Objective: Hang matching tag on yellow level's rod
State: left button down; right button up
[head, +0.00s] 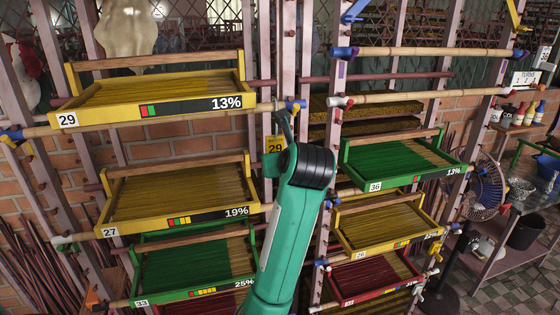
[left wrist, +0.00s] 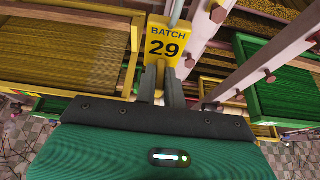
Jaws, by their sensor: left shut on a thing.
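My left gripper is shut on a yellow tag marked BATCH 29 (left wrist: 166,42); the gripper (left wrist: 162,80) grips its lower edge. In the head view the tag (head: 275,146) is upright, partly hidden by my green arm, just below the right end of a bamboo rod (head: 262,108). A yellow tray marked 29 and 13% (head: 190,90) rests on this rod, whose ends are blue. In the wrist view a grey bar (left wrist: 176,12) rises from the tag's top. I cannot tell whether the tag touches the rod. My right gripper is not in view.
Below are a yellow tray 27 (head: 180,198) and a green tray 33 (head: 195,268). To the right are a green tray 36 (head: 400,165), a yellow tray 26 (head: 385,225) and a red tray (head: 370,277). A metal upright (head: 285,60) stands close beside the tag.

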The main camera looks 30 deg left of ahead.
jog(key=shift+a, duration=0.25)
pick_arm(q)
jog(key=c, duration=1.1)
grip_release()
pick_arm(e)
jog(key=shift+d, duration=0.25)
pick_arm(q)
jog(key=s+d, duration=0.6)
jog(key=shift+d, duration=0.4)
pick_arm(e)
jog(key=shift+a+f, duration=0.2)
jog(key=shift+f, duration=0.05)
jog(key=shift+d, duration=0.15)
